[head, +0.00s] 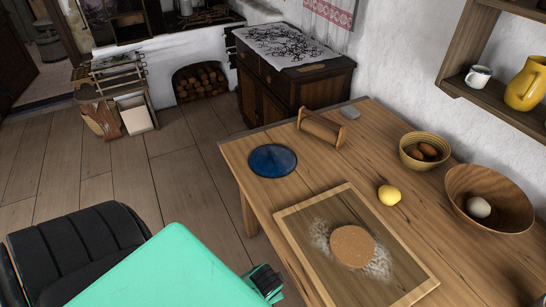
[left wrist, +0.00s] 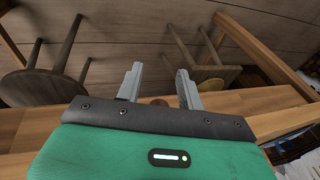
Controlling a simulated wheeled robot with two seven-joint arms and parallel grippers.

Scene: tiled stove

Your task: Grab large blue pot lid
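The large blue pot lid (head: 272,160) is a flat, dark blue disc lying on the wooden table (head: 235,152), near its far left corner. I see no handle clearly. My left gripper (left wrist: 160,70) shows two grey fingers spread apart with nothing held between them in the left wrist view. In the head view a teal arm part of mine with a black end covers the bottom, beside the table's left edge; the fingers do not show clearly there. This arm is nearer than the lid and apart from it. My right gripper is in neither view.
Stools (left wrist: 188,50) stand below in the left wrist view.

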